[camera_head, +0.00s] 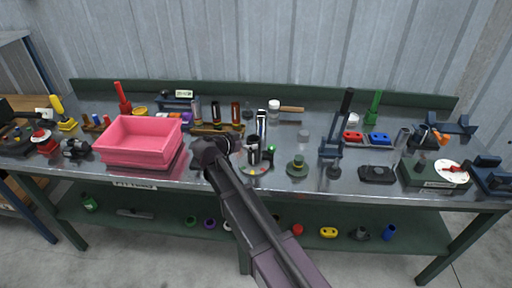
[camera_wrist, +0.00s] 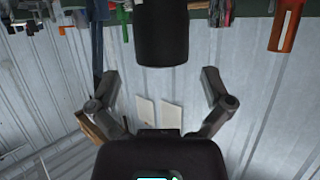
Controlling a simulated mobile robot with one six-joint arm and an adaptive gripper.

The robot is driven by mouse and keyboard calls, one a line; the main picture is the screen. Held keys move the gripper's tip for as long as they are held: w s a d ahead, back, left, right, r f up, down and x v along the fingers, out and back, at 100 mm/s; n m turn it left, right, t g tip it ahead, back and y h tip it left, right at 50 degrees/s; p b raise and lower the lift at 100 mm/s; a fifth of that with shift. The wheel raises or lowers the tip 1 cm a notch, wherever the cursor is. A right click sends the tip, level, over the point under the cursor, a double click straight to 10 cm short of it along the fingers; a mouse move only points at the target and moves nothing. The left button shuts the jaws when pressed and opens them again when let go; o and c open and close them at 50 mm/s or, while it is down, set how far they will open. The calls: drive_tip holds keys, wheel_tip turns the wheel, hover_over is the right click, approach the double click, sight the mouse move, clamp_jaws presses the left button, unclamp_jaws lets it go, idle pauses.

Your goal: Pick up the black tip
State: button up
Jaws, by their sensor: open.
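The black tip, a dark cylinder, shows upside down in the wrist view (camera_wrist: 162,36), its upper part cut off by the frame edge. In the head view a dark upright cylinder (camera_head: 253,153), apparently the same tip, stands by a round base with coloured dots. My gripper (camera_wrist: 160,75) is open and empty. Its two fingers are spread wide, with clear gaps to either side of the tip, and do not touch it. In the head view my gripper (camera_head: 229,146) is just left of the tip, low over the bench, and partly hidden by my wrist.
A pink bin (camera_head: 140,142) stands left on the bench (camera_head: 315,184). A chrome tube (camera_head: 261,123) stands behind the tip, and a green round piece (camera_head: 297,166) is to its right. A blue-grey stand (camera_head: 332,148) with a tall black post rises farther right.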

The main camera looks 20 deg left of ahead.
sight(251, 139)
drive_tip(key=shift+b+x, duration=0.7)
drive_tip(key=shift+x, duration=1.95)
drive_tip(key=shift+a, duration=0.15)
drive_tip(key=c, duration=1.2)
